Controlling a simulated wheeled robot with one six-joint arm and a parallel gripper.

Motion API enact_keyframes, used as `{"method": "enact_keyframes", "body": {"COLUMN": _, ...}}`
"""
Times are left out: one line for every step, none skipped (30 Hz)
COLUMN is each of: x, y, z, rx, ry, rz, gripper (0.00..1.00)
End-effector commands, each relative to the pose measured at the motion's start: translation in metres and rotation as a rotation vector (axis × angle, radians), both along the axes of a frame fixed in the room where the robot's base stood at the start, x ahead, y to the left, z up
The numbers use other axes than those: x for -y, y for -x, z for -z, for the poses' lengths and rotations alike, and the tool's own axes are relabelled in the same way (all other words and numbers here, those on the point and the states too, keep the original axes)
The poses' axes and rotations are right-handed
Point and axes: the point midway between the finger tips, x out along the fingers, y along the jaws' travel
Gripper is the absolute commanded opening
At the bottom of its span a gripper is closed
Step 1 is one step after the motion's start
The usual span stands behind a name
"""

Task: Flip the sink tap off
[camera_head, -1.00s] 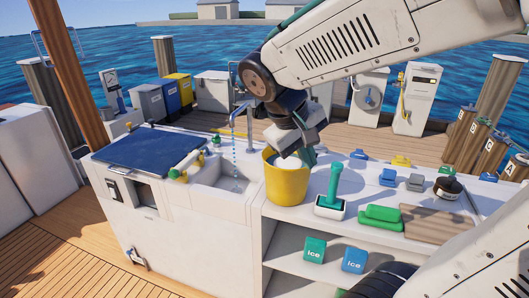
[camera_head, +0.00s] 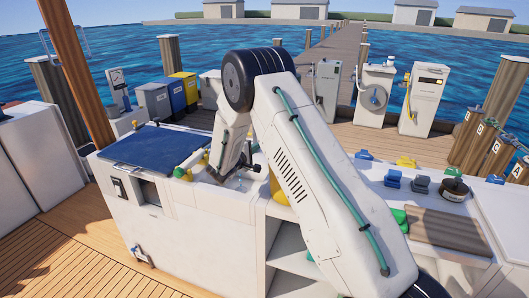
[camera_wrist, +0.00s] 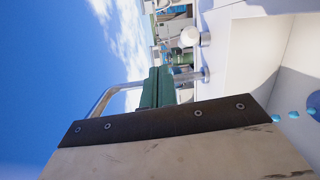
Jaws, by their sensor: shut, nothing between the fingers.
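In the wrist view the tap's grey metal spout (camera_wrist: 106,98) shows left of my gripper (camera_wrist: 160,70). A metal post (camera_wrist: 200,76) shows to the right of the fingers, and the fingers hide what lies between. My green fingers are together and empty, close to the tap; I cannot tell whether they touch it. A whitish round knob (camera_wrist: 190,36) on a short stem stands beside the post. Blue water drops (camera_wrist: 292,115) show at the right, by the pale sink (camera_wrist: 290,88).
A dark blue lid (camera_head: 152,146) lies on the counter left of the sink. Right of my arm are blue and green blocks (camera_head: 392,179), a dark round container (camera_head: 454,188) and a brown board (camera_head: 448,228). The yellow bucket (camera_head: 277,190) is mostly hidden behind my arm.

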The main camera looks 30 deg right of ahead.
Motion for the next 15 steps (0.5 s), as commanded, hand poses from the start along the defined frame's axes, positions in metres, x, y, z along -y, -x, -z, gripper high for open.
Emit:
{"method": "enact_keyframes", "body": {"x": -0.004, "y": -0.009, "z": 0.022, "rx": -0.005, "ry": 0.012, "rz": -0.039, "gripper": 0.0}}
{"method": "enact_keyframes", "body": {"x": -0.006, "y": -0.014, "z": 0.031, "rx": -0.004, "ry": 0.018, "rz": -0.061, "gripper": 0.0}}
{"method": "enact_keyframes", "body": {"x": -0.009, "y": -0.019, "z": 0.041, "rx": -0.003, "ry": 0.025, "rz": -0.087, "gripper": 0.0}}
{"method": "enact_keyframes", "body": {"x": -0.01, "y": -0.023, "z": 0.048, "rx": -0.002, "ry": 0.029, "rz": -0.103, "gripper": 0.0}}
{"method": "enact_keyframes", "body": {"x": -0.012, "y": -0.025, "z": 0.053, "rx": -0.001, "ry": 0.032, "rz": -0.118, "gripper": 0.0}}
{"method": "enact_keyframes", "body": {"x": -0.014, "y": -0.028, "z": 0.059, "rx": 0.001, "ry": 0.034, "rz": -0.131, "gripper": 0.0}}
{"method": "enact_keyframes", "body": {"x": -0.014, "y": -0.029, "z": 0.062, "rx": 0.0, "ry": 0.036, "rz": -0.14, "gripper": 0.0}}
{"method": "enact_keyframes", "body": {"x": -0.014, "y": -0.031, "z": 0.064, "rx": 0.002, "ry": 0.037, "rz": -0.147, "gripper": 0.0}}
{"method": "enact_keyframes", "body": {"x": -0.014, "y": -0.033, "z": 0.066, "rx": 0.002, "ry": 0.038, "rz": -0.151, "gripper": 0.0}}
{"method": "enact_keyframes", "body": {"x": -0.012, "y": -0.035, "z": 0.067, "rx": 0.004, "ry": 0.038, "rz": -0.153, "gripper": 0.0}}
{"method": "enact_keyframes", "body": {"x": -0.01, "y": -0.036, "z": 0.067, "rx": 0.004, "ry": 0.039, "rz": -0.154, "gripper": 0.0}}
{"method": "enact_keyframes", "body": {"x": -0.007, "y": -0.039, "z": 0.068, "rx": 0.004, "ry": 0.038, "rz": -0.155, "gripper": 0.0}}
{"method": "enact_keyframes", "body": {"x": -0.003, "y": -0.041, "z": 0.068, "rx": 0.004, "ry": 0.038, "rz": -0.155, "gripper": 0.0}}
{"method": "enact_keyframes", "body": {"x": 0.001, "y": -0.044, "z": 0.068, "rx": 0.004, "ry": 0.038, "rz": -0.154, "gripper": 0.0}}
{"method": "enact_keyframes", "body": {"x": 0.007, "y": -0.048, "z": 0.068, "rx": 0.003, "ry": 0.038, "rz": -0.152, "gripper": 0.0}}
